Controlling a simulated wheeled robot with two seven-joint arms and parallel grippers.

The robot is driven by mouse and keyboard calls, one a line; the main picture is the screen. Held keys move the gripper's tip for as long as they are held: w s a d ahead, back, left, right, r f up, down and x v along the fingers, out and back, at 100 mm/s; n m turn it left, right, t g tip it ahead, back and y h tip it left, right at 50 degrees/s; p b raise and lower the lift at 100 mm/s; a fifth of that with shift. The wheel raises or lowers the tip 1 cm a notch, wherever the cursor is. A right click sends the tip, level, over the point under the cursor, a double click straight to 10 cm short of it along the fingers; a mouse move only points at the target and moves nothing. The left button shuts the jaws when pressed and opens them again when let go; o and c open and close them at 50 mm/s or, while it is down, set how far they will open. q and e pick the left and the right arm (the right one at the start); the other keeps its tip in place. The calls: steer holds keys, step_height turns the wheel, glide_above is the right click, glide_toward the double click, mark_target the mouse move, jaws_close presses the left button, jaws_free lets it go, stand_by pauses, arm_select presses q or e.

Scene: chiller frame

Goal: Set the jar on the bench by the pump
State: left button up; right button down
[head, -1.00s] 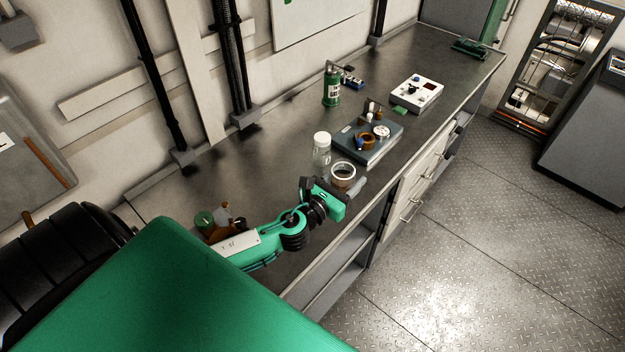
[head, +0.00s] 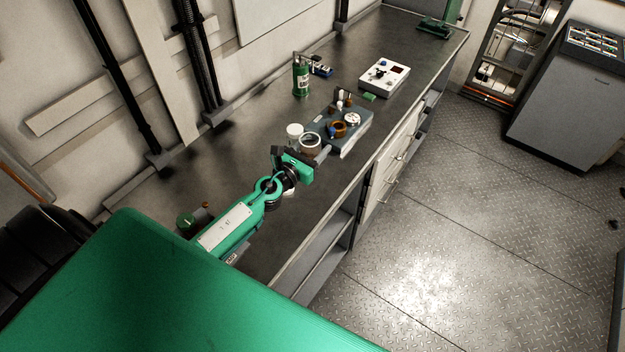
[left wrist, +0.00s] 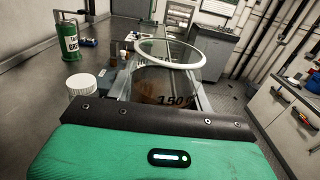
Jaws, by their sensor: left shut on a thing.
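An open clear glass jar with a pale round rim (head: 310,140) is held in my left gripper (head: 302,151). In the left wrist view the jar's glass bears the number 150 (left wrist: 174,100), and its rim fills the upper middle. The left gripper is shut on it, over the near part of the bench (head: 225,160). A gap under the jar cannot be made out. A green canister with a top fitting (head: 302,77) stands upright farther along the bench; it also shows in the left wrist view (left wrist: 69,42). I cannot tell whether it is the pump. My right gripper is out of view.
A white-capped container (head: 295,130) stands close behind the held jar. A dark tray (head: 352,141) with an orange ring and small parts lies just beyond. A white instrument box (head: 385,75) and a green device (head: 437,28) are farther along.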

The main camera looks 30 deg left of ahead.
arm_select(q)
step_height(320, 180, down, 11)
steer(key=b, duration=0.9)
steer(key=shift+f, duration=0.15)
steer(key=shift+f+b, duration=1.05)
steer(key=shift+f, duration=0.65)
steer(key=shift+f+b, duration=0.25)
steer(key=shift+b, duration=0.05)
steer(key=o, duration=1.2)
steer(key=shift+r, duration=0.1)
